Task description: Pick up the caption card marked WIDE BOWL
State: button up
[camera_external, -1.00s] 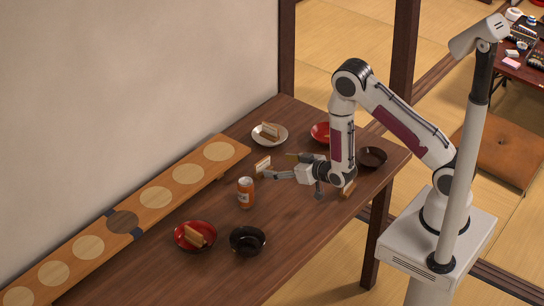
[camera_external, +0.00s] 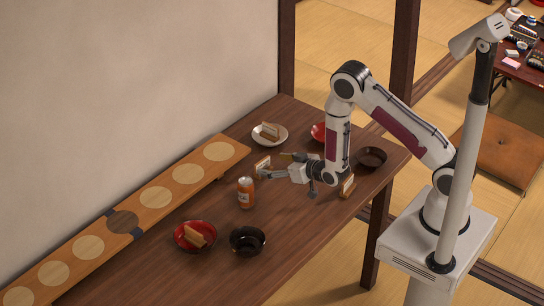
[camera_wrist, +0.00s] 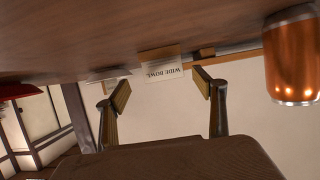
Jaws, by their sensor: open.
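The caption card marked WIDE BOWL (camera_wrist: 162,72) appears upside down in the wrist view, its print readable, ahead of and between my two fingers. In the external view a small pale card in a wooden holder (camera_external: 262,163) stands on the table just beyond my fingertips. My gripper (camera_external: 263,174) is low over the table, level, pointing left. In the wrist view my gripper (camera_wrist: 162,86) is open, with a wide empty gap between the fingers. I cannot tell whether the card is inside the gap or only in front of it.
An orange can (camera_external: 246,194) stands close by my fingertips; it also shows in the wrist view (camera_wrist: 291,58). A black bowl (camera_external: 247,240), a red bowl (camera_external: 190,228) and a white plate (camera_external: 282,140) holding a card are around. A wooden board with round discs (camera_external: 152,207) runs along the wall.

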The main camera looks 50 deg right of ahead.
aim_at(263, 164)
jog(key=shift+w, duration=0.15)
jog(key=shift+a+x, duration=0.1)
jog(key=shift+x, duration=0.55)
jog(key=shift+a+x, duration=0.15)
jog(key=shift+x, duration=1.65)
jog(key=c, duration=1.1)
